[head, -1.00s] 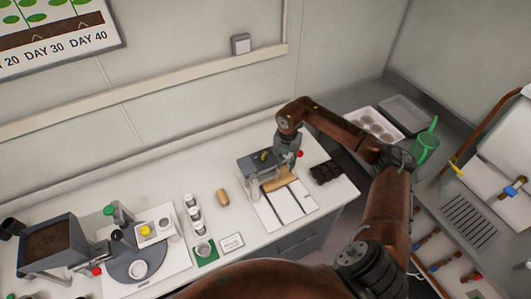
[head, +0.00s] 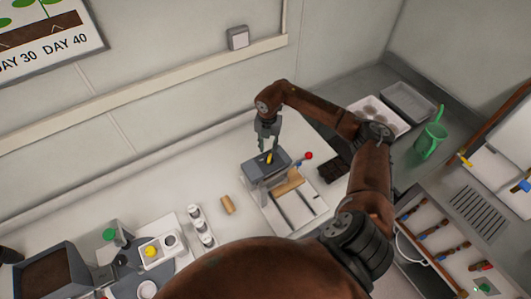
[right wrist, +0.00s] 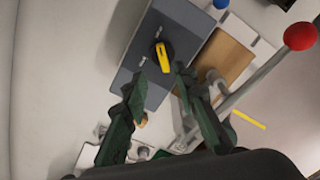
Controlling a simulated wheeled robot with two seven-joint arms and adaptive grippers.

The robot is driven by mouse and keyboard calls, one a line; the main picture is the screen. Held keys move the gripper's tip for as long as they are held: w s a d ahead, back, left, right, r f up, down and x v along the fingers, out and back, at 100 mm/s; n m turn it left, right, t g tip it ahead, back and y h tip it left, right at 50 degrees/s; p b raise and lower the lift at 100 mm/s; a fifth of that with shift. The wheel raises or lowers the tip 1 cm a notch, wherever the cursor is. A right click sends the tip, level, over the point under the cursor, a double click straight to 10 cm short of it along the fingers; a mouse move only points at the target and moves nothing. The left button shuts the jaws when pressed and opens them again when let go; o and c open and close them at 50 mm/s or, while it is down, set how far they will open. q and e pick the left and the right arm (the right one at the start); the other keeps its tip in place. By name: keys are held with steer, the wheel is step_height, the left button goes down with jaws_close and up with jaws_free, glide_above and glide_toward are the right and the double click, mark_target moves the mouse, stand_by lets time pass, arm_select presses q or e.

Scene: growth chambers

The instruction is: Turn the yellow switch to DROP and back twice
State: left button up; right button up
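The yellow switch (head: 269,157) is on the top face of a dark grey box (head: 255,166) on the white bench. In the right wrist view the yellow switch (right wrist: 162,57) is a bar on a round black base, with small pale markings beside it that I cannot read. My right gripper (head: 268,143) points down just above the box. In the right wrist view my right gripper (right wrist: 158,76) has its green fingers apart, with the switch just beyond the tips and nothing between them. My left gripper is not in view.
A lever with a red ball (head: 309,156) and a wooden block (head: 288,183) sit right of the box. Black trays (head: 334,168) stand further right. White-capped vials (head: 201,226) and a tan cylinder (head: 228,205) are to the left. Bare bench lies left of the box.

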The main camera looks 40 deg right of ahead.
mark_target(269, 158)
steer(key=shift+s+d+f+p, duration=0.1)
steer(key=shift+s+f+p, duration=0.15)
steer(key=shift+f, duration=0.35)
steer(key=shift+s+f+p, duration=0.15)
steer(key=shift+s+f, duration=0.05)
steer(key=shift+f, duration=0.4)
steer(key=f, duration=0.2)
steer(key=shift+w+d+f+p, duration=0.1)
steer(key=shift+w+f+p, duration=0.1)
steer(key=shift+f+p, duration=0.1)
steer(key=shift+f, duration=0.7)
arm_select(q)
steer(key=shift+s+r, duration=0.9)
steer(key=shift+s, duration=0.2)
arm_select(e)
jaws_close()
